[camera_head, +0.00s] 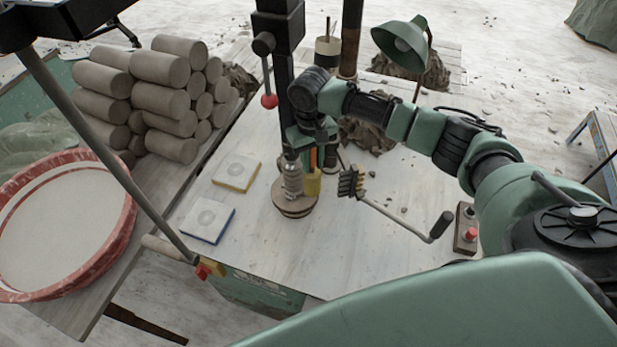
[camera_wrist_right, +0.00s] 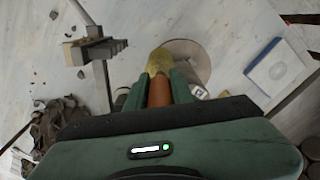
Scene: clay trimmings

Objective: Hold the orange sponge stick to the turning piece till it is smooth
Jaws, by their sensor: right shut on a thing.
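The grey turning piece (camera_head: 292,178) stands upright on a round wooden disc (camera_head: 296,208) at the middle of the work table. My right gripper (camera_head: 321,152) is shut on the orange handle of the sponge stick (camera_head: 313,160), just right of the piece. The stick's yellow sponge end (camera_head: 313,186) points down beside the piece. In the right wrist view, the orange handle (camera_wrist_right: 159,92) sits between the fingers (camera_wrist_right: 159,95) and the yellow end (camera_wrist_right: 160,62) overlaps the disc (camera_wrist_right: 190,58). I cannot tell whether the sponge touches the piece. My left gripper is not in view.
Two square tiles, yellow-edged (camera_head: 237,172) and blue-edged (camera_head: 208,223), lie left of the disc. A bristled tool with a crank handle (camera_head: 352,182) is close on the right. Clay rolls (camera_head: 160,67) and a red-rimmed basin (camera_head: 125,225) stand left. A green lamp (camera_head: 400,42) stands behind.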

